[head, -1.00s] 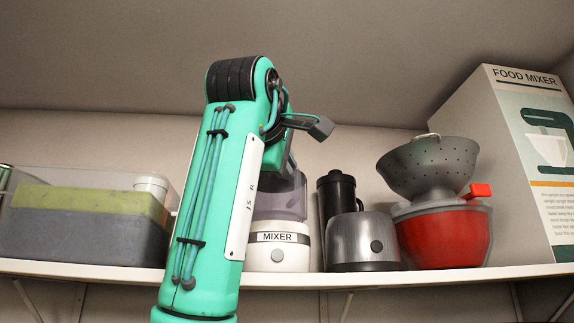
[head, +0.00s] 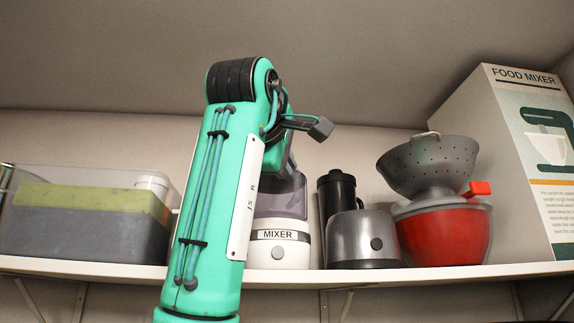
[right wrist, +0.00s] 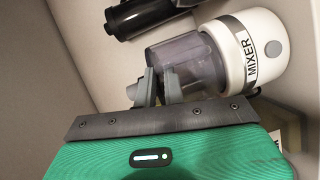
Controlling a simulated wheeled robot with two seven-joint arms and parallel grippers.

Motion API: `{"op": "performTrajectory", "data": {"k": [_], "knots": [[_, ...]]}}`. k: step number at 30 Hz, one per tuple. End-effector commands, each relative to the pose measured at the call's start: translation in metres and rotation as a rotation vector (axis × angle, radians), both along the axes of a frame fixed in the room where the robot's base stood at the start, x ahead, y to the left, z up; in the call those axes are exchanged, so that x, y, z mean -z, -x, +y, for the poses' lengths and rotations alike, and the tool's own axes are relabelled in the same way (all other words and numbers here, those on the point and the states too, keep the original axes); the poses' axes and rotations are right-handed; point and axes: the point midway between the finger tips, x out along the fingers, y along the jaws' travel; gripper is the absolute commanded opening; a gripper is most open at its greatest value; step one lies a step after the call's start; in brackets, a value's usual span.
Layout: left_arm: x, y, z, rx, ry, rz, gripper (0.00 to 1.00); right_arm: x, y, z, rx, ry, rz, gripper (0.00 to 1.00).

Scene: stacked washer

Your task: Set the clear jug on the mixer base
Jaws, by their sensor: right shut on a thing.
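The clear jug (head: 285,200) is a smoky see-through container, upright on the white mixer base (head: 277,249), which carries a MIXER label. In the head view my arm covers the jug's left side. In the right wrist view the jug (right wrist: 190,62) meets the top of the mixer base (right wrist: 262,50) with no clear gap. My right gripper (right wrist: 159,87) is shut at the jug's side; the exact part between the fingers is hard to make out. My left gripper is not in view.
A metal toaster (head: 350,242) and a black cylinder (head: 336,188) stand close right of the mixer. Farther right are a red bowl (head: 440,235) with a grey colander (head: 428,165) above, and a FOOD MIXER box (head: 470,110). A clear tub (head: 85,225) stands left on the shelf.

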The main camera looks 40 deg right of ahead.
Motion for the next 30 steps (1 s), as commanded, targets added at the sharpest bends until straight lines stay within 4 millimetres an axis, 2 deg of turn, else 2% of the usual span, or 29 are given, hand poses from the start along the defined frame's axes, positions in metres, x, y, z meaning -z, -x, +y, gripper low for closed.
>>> {"op": "performTrajectory", "data": {"k": [7, 8, 9, 19, 30], "knots": [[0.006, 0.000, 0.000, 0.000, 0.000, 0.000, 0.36, 0.006, 0.000, 0.000, 0.000, 0.001, -0.002, 0.00], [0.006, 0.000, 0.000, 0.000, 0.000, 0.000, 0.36, 0.005, 0.000, 0.000, 0.000, 0.001, -0.002, 0.12], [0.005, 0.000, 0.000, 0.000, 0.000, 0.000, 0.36, 0.004, 0.000, 0.000, 0.000, 0.001, -0.002, 0.19], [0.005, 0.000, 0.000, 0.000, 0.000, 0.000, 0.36, 0.005, 0.001, 0.002, 0.000, -0.001, 0.001, 0.19], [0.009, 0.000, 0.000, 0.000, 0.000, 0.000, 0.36, 0.002, 0.018, 0.025, -0.001, 0.001, -0.001, 0.19]]}}
